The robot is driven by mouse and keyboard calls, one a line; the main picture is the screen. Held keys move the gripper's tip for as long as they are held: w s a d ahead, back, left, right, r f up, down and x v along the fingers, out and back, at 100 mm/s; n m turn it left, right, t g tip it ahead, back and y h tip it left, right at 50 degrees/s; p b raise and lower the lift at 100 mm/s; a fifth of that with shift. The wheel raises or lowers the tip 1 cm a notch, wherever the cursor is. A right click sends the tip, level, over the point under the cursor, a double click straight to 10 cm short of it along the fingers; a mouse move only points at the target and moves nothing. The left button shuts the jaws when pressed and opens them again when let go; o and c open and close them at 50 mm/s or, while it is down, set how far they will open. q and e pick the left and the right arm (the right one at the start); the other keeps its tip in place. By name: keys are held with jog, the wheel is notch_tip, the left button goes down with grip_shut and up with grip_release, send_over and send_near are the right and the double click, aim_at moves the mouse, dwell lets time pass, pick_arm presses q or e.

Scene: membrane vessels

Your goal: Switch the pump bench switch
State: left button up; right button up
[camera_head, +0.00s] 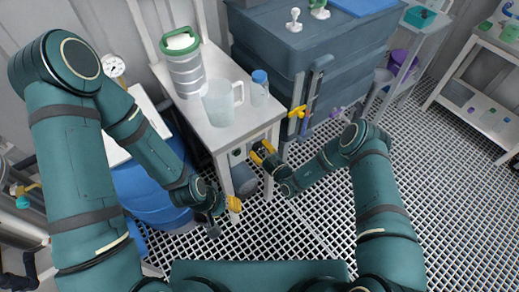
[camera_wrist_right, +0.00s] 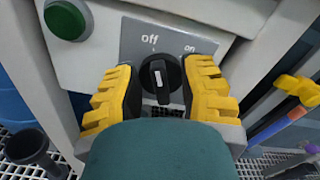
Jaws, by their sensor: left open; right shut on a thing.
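The pump bench switch is a black rotary knob (camera_wrist_right: 161,80) on a grey panel (camera_wrist_right: 205,68) marked "off" and "on". Its white pointer line is near upright, on the "off" side. My right gripper (camera_wrist_right: 158,92) has its yellow-and-black fingers on either side of the knob and is shut on it. In the head view my right gripper (camera_head: 262,152) is at the front of the pale bench (camera_head: 245,130), where the knob is hidden. My left gripper (camera_head: 232,206) is open and empty, low in front of the bench.
A green round button (camera_wrist_right: 66,20) is left of the panel. On the bench stand a green-lidded canister (camera_head: 186,72), a clear jug (camera_head: 219,103) and a blue-capped bottle (camera_head: 260,88). A yellow valve handle (camera_head: 298,112) is to the right. The grating floor at right is clear.

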jog(key=m, duration=0.5)
jog(key=shift+w+d+r+b, duration=0.15)
jog(key=shift+w+b, duration=0.1)
jog(key=shift+b, duration=0.15)
jog(key=m, duration=0.5)
jog(key=shift+w+m, duration=0.1)
jog(key=shift+m, duration=0.2)
jog(key=o, duration=1.2)
jog(key=shift+o, duration=0.2)
jog(key=shift+d, duration=0.1)
